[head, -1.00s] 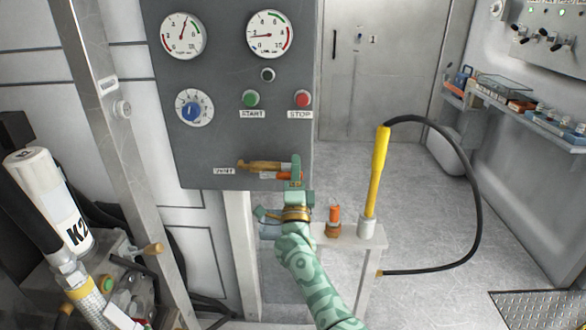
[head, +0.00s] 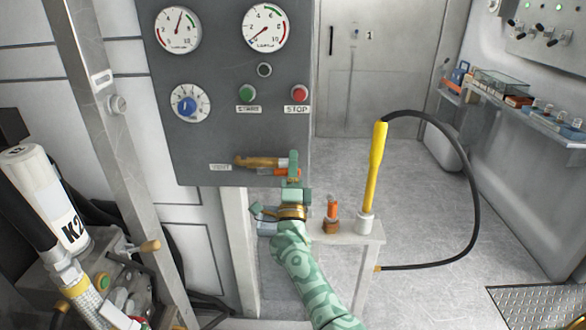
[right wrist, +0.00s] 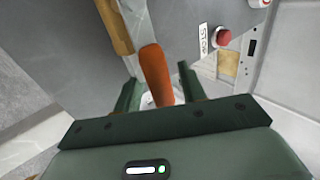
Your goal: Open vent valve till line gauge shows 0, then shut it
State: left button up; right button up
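The brass vent valve (head: 258,162) sticks out low on the grey panel, beside its label (head: 220,167). Its orange handle (head: 284,173) lies roughly along the brass body and also shows in the right wrist view (right wrist: 155,72). My right gripper (head: 292,168) is at the handle; in the wrist view its green fingers (right wrist: 160,88) stand on either side of the handle, with gaps visible. The line gauge (head: 265,27) is the upper right dial; its needle points lower left, at about 0. The left dial's (head: 178,29) needle points nearly straight up. My left gripper is not in view.
Below the panel, a small stand (head: 350,238) holds an orange-topped fitting (head: 332,217) and a yellow wand (head: 376,165) with a black hose. Green (head: 247,94) and red (head: 299,93) buttons sit above the valve.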

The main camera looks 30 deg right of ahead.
jog(key=p+v, duration=0.1)
jog(key=v, duration=1.5)
jog(key=shift+s+p, duration=0.15)
jog(key=shift+p, duration=0.25)
jog(key=shift+a, duration=0.1)
jog(key=shift+f, duration=0.1)
